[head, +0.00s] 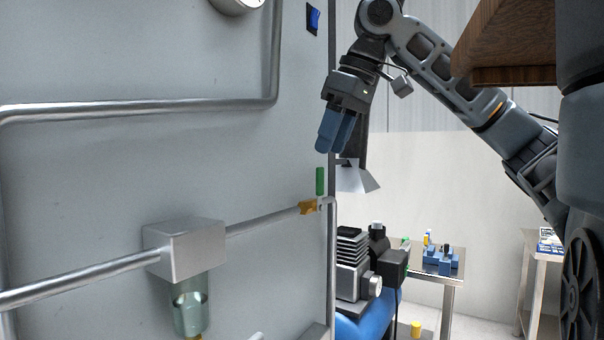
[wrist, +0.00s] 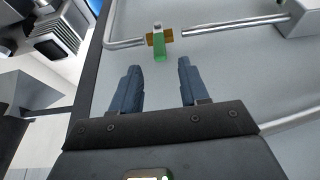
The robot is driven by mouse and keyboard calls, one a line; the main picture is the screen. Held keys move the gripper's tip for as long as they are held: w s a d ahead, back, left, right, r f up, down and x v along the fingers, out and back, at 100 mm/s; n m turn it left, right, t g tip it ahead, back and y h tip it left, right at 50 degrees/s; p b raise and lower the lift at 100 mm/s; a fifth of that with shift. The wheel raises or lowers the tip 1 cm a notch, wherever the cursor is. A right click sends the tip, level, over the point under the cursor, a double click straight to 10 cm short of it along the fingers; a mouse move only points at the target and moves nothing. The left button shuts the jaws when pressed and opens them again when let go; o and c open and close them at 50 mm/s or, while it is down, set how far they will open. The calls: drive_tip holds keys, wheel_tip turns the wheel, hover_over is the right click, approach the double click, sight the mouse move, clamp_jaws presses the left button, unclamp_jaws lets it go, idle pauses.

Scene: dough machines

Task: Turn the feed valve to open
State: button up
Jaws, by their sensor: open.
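The feed valve (head: 308,208) is a brass body on a thin metal pipe at the right edge of the grey panel. Its green handle (head: 320,181) stands upright, across the pipe, in the head view. In the wrist view the green handle (wrist: 159,46) and the brass valve body (wrist: 152,38) lie beyond my fingertips, roughly between them. My gripper (head: 329,148) has blue fingers and hangs above the handle, apart from it. In the wrist view my gripper (wrist: 158,68) is open and empty, with the two fingers well apart.
The pipe (head: 262,223) runs left to a metal block (head: 185,248) with a clear bowl (head: 192,312) below. A blue switch (head: 313,18) sits high on the panel (head: 130,180). A black-and-silver machine (head: 352,265) and a side table (head: 445,272) stand to the right.

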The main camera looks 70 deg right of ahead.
sight(320, 196)
drive_tip(key=p+x, duration=0.1)
drive_tip(key=x, duration=0.6)
drive_tip(key=shift+f, duration=0.1)
drive_tip(key=shift+c, duration=0.4)
clamp_jaws()
